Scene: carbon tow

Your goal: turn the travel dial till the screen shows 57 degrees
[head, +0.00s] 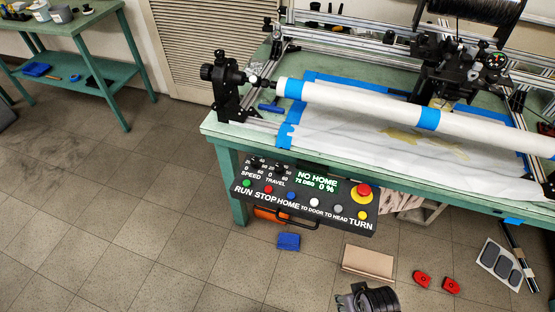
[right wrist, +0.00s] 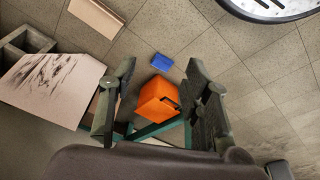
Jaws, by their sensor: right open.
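The black control panel (head: 300,202) hangs on the front of the green bench in the head view. Its travel dial (head: 281,169) is a small black knob above the word TRAVEL, right of the speed dial (head: 254,163). The screen (head: 317,182) shows green text, NO HOME, with a small line below that looks like 75 DEG and 0 %. My right gripper (head: 352,299) is low at the bottom edge of the head view, apart from the panel. In the right wrist view it is open and empty (right wrist: 160,68). My left gripper is not in view.
A red stop button (head: 363,191) and a row of coloured buttons share the panel; a black handle (head: 285,219) juts below. On the floor lie a blue block (head: 288,242), a cardboard piece (head: 368,262) and red items (head: 421,279). An orange box (right wrist: 157,99) shows between the fingers.

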